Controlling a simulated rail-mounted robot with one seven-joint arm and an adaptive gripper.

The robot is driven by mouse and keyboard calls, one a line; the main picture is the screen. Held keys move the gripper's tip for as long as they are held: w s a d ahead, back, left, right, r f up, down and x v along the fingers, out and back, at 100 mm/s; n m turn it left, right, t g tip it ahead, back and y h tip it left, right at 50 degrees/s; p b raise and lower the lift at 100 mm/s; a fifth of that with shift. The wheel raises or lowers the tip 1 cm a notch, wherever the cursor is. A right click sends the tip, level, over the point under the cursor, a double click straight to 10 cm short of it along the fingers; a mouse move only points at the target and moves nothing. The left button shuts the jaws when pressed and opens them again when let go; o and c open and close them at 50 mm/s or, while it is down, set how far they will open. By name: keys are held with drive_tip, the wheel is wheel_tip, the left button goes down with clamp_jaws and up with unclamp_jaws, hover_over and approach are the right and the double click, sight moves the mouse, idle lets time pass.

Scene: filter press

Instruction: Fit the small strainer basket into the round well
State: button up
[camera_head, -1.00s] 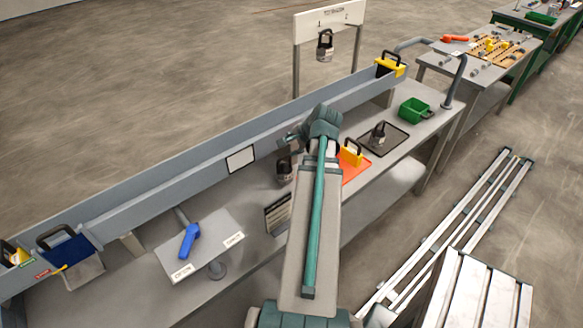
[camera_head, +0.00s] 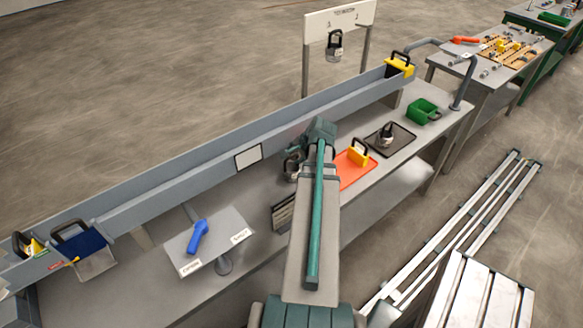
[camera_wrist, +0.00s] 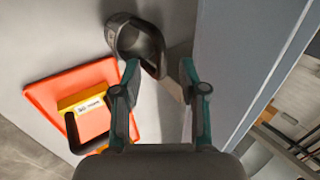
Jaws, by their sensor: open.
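My gripper (camera_wrist: 159,75) is open, its two fingers apart and pointing at a dark round cup-like vessel (camera_wrist: 122,38) with a bail on the bench. The vessel also shows in the head view (camera_head: 291,170), partly behind my arm. In the wrist view it lies at and just beyond the left fingertip; I cannot tell whether they touch. A similar dark vessel with a pale label (camera_head: 387,136) stands on a black tray (camera_head: 402,144). Another dark vessel (camera_head: 334,44) hangs on a white board. I cannot tell which is the small strainer basket, nor make out the round well.
A grey trough wall (camera_wrist: 240,55) runs close to the right finger. An orange mat (camera_wrist: 45,92) with a yellow, black-handled block (camera_wrist: 84,101) lies to the left. A green bin (camera_head: 424,111) and a blue-handled panel (camera_head: 215,240) are on the bench.

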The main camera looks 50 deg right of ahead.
sight(292, 155)
drive_tip(key=shift+p+x, duration=0.7)
drive_tip(key=shift+x, duration=1.25)
clamp_jaws()
